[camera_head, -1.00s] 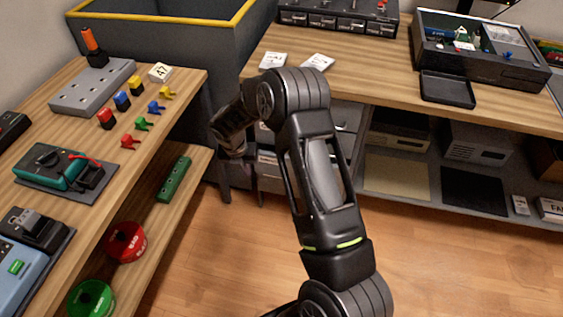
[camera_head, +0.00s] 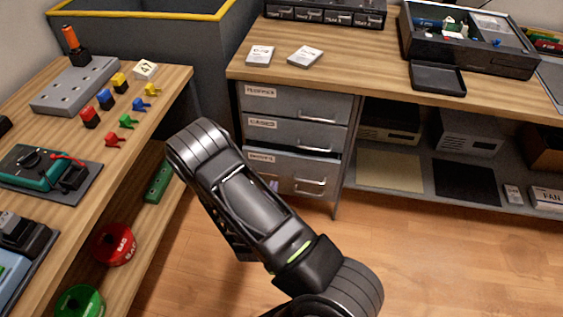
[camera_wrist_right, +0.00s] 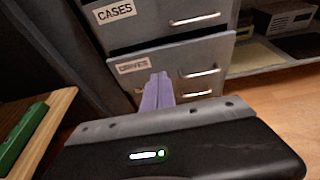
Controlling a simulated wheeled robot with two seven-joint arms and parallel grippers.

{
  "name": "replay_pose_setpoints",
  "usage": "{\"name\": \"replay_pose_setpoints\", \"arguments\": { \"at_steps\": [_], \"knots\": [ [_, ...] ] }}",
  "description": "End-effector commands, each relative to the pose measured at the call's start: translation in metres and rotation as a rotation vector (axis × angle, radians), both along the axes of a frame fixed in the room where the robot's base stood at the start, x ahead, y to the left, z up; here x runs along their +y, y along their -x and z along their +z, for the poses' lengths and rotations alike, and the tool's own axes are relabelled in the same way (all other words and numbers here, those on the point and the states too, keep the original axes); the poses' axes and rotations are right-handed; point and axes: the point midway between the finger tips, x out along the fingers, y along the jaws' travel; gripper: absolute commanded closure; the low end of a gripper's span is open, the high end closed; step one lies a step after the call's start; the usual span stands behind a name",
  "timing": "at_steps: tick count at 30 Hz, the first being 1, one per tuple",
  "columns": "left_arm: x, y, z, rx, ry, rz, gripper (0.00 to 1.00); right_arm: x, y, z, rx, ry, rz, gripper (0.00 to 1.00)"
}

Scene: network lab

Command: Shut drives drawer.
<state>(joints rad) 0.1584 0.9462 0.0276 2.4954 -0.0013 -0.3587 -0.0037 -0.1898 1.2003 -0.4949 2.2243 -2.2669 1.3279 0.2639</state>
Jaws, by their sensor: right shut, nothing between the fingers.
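The drives drawer (camera_head: 291,172) is the lowest of three grey drawers in the head view, and its label is partly legible. It stands a little out, with a dark gap above its front. In the right wrist view the drives drawer (camera_wrist_right: 195,72) shows its label and metal handle. My right gripper (camera_wrist_right: 158,90) is shut and empty, its purple fingers together in front of the drawer face, left of the handle. I cannot tell whether they touch it. In the head view only a small purple bit of it shows beyond my forearm. My left gripper is not in view.
The cases drawer (camera_head: 293,132) and top drawer (camera_head: 293,103) above look closed. A wooden bench (camera_head: 150,112) with small parts stands at the left. A lower shelf (camera_head: 420,187) with boxes lies at the right. The wooden floor (camera_head: 430,260) in front is clear.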

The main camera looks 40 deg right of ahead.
Motion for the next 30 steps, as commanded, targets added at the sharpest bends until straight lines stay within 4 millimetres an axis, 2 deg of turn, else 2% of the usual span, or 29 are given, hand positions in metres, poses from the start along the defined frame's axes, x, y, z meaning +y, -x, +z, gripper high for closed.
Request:
{"name": "replay_pose_setpoints", "arguments": {
  "at_steps": [10,16,20,30],
  "knots": [
    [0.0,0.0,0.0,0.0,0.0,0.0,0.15,-0.001,-0.001,-0.001,0.0,-0.003,-0.004,1.0],
    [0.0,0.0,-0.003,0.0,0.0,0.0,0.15,-0.012,-0.008,-0.006,-0.002,-0.003,-0.005,1.0],
    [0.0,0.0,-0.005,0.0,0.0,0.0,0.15,-0.027,-0.018,-0.012,-0.001,-0.002,-0.006,1.0],
    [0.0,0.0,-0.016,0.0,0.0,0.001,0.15,-0.081,-0.055,-0.032,-0.003,-0.001,-0.005,1.0]
  ]
}}
